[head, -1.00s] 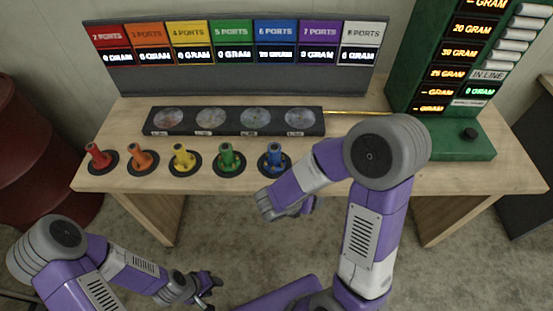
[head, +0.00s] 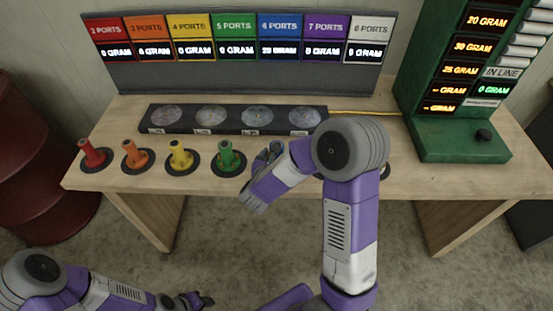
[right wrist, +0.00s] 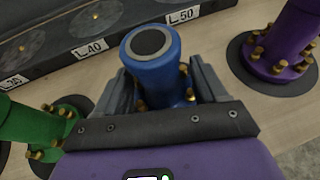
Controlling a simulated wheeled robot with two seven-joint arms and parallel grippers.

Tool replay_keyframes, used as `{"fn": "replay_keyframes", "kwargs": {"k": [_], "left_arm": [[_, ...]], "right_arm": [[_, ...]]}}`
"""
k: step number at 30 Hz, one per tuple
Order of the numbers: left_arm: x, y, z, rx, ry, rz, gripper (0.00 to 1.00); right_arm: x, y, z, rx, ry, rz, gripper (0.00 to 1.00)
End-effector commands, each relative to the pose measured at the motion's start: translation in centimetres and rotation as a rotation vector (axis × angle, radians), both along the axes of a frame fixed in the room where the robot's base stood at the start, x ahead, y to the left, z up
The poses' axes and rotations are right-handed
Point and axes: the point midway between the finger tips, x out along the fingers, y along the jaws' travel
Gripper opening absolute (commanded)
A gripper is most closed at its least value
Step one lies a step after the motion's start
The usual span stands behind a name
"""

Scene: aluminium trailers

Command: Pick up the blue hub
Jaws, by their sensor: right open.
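The blue hub (right wrist: 155,65) stands upright in the right wrist view, a blue tube with a dark round top and brass fittings lower down. My right gripper (right wrist: 160,88) is open, with one grey finger on each side of the hub. I cannot tell whether either finger touches it. In the head view my right gripper (head: 268,155) is over the blue hub's place in the row and hides most of it. My left gripper (head: 192,301) is low at the bottom of the head view, away from the table, its jaws too small to judge.
The green hub (right wrist: 25,120) and purple hub (right wrist: 285,40) flank the blue one. Red (head: 92,154), orange (head: 135,154) and yellow (head: 181,154) hubs stand further left. A dark rack (head: 190,131) with round discs lies behind. A green weighing station (head: 455,140) stands at right.

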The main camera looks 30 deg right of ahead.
Motion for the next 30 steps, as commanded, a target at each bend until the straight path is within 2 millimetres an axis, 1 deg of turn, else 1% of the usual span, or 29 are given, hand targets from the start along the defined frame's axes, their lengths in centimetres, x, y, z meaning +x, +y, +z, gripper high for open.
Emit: {"fn": "replay_keyframes", "kwargs": {"k": [3, 9, 23, 30], "left_arm": [[0.00, 0.01, -0.17, 0.000, 0.000, 0.000, 0.43], [0.00, 0.01, -0.12, 0.000, 0.000, 0.000, 0.43], [0.00, 0.01, -0.13, 0.000, 0.000, 0.000, 0.43], [0.00, 0.01, -0.13, 0.000, 0.000, 0.000, 0.43]], "right_arm": [[0.46, -0.49, -0.30, -0.001, 0.001, 0.000, 0.71], [0.48, -0.48, -0.25, -0.001, 0.002, 0.001, 0.71], [0.44, -0.46, -0.26, 0.000, 0.001, 0.000, 0.01], [0.51, -0.46, -0.10, -0.002, -0.002, 0.001, 0.00]]}}
